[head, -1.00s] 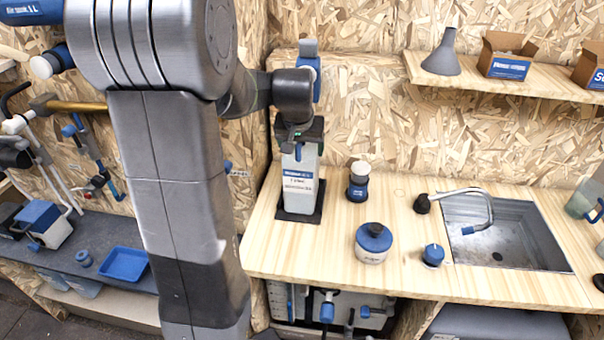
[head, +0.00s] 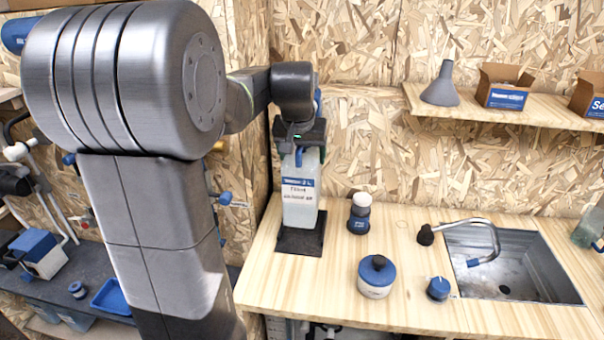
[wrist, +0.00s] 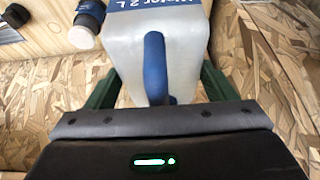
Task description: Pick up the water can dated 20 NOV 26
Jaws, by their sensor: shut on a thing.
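A translucent white water can (head: 301,212) with a blue and white label hangs upright below my gripper (head: 302,146) in the head view. Its base looks slightly above the black mat (head: 300,246) on the wooden counter. The label's date is too small to read. In the wrist view, the can (wrist: 190,60) and its blue handle (wrist: 155,65) sit between the green fingers of my gripper (wrist: 160,88), which is shut on it. The finger contact is partly hidden.
A white jar (head: 377,282), a small blue knob-like item (head: 438,289) and a sink (head: 520,262) lie farther right. A shelf (head: 470,108) runs above; a chipboard wall is behind.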

